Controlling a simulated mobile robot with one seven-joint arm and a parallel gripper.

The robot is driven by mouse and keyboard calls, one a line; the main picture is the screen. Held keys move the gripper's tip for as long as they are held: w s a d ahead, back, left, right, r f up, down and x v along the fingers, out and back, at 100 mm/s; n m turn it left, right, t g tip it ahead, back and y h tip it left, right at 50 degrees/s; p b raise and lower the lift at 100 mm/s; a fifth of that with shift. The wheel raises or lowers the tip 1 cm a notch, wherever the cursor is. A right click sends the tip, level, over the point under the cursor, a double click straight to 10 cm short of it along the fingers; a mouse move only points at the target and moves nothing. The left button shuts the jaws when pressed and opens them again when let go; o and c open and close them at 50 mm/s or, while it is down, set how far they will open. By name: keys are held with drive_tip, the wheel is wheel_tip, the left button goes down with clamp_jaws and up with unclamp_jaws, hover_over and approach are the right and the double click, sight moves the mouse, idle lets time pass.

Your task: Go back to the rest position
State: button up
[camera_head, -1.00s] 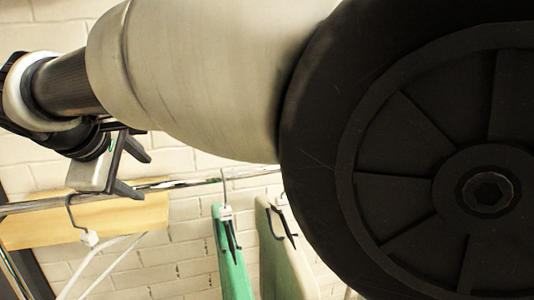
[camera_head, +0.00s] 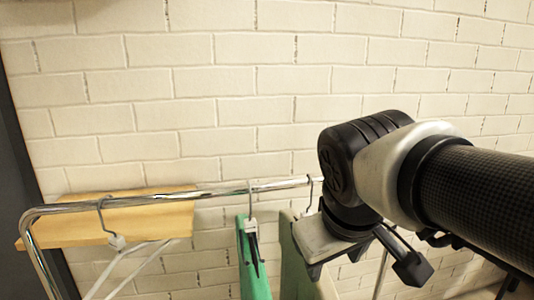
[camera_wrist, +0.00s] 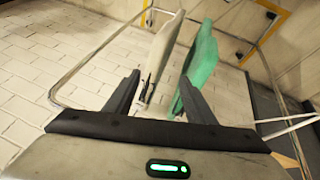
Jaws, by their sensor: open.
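My gripper (camera_head: 338,262) is at the right of the head view, just in front of the chrome rail's right part. It points down, its fingers are apart and nothing is held between them. In the wrist view my gripper (camera_wrist: 163,84) also shows spread fingers with an empty gap. A green garment (camera_head: 256,265) and a beige garment (camera_head: 292,262) hang from the rail, beside my gripper on its left. They also show in the wrist view, the beige garment (camera_wrist: 162,55) to the left of the green garment (camera_wrist: 206,55), both beyond the fingertips.
The chrome rail (camera_head: 215,190) runs across the lower head view. An empty white hanger (camera_head: 116,241) hangs at its left end. A wooden board (camera_head: 165,216) is behind that end. A pale brick wall (camera_head: 220,100) stands behind. The space above the rail at left is clear.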

drive_tip(key=s+d+f+m+y, duration=0.1)
drive_tip(key=s+d+f+m, duration=0.25)
drive_tip(key=s, duration=0.25)
wheel_tip(320, 180, up, 16)
drive_tip(key=p, duration=1.7)
drive_tip(key=shift+w+a+r, duration=0.2)
drive_tip(key=shift+w+r, duration=0.05)
drive_tip(key=shift+w, duration=0.1)
drive_tip(key=shift+m, duration=0.25)
